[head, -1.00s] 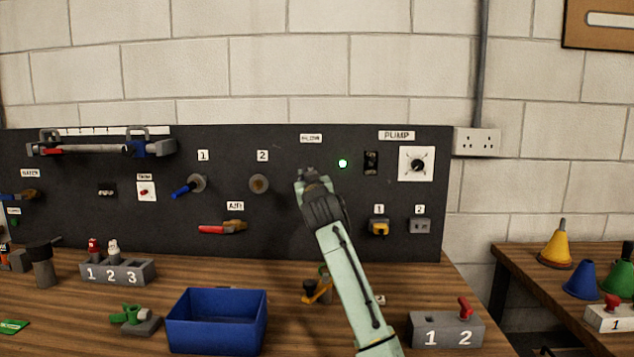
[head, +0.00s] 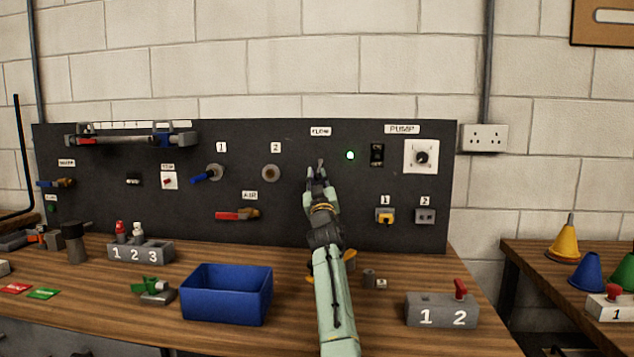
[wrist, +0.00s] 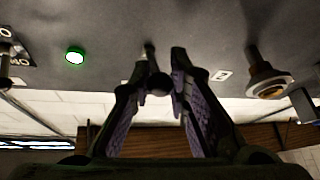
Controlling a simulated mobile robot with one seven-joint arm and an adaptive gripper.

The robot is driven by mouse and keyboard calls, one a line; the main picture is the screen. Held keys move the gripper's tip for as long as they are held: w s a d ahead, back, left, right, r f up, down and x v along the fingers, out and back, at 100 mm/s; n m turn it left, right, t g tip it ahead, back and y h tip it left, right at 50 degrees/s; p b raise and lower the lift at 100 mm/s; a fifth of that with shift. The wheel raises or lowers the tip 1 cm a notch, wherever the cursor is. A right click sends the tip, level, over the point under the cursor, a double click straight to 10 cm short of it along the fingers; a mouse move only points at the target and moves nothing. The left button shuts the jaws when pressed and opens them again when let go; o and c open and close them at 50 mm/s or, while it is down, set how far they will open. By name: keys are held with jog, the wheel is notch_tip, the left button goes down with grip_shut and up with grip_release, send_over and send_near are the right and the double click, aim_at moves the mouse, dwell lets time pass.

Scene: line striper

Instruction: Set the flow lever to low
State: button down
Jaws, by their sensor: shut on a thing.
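The flow lever is a small dark lever (head: 321,162) on the black panel, below the label reading FLOW (head: 320,131) and left of the green light. In the wrist view its stem (wrist: 149,50) comes from the panel and ends in a dark round knob (wrist: 158,85) between my fingers. My gripper (head: 317,175) reaches up to the panel and is shut on the lever. In the wrist view my gripper (wrist: 162,68) has a finger on each side of the knob. The fingers hide part of the lever in the head view, and I cannot read any position marks.
The lit green light (head: 350,155), black switch (head: 377,155) and pump dial (head: 421,157) are to the right. Round fitting 2 (head: 271,173) is to the left. A blue bin (head: 226,295) and a grey block marked 1 2 (head: 441,312) stand on the bench.

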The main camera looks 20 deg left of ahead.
jog(key=shift+a+f, duration=0.1)
dwell(0.5)
jog(key=c, duration=1.5)
grip_release()
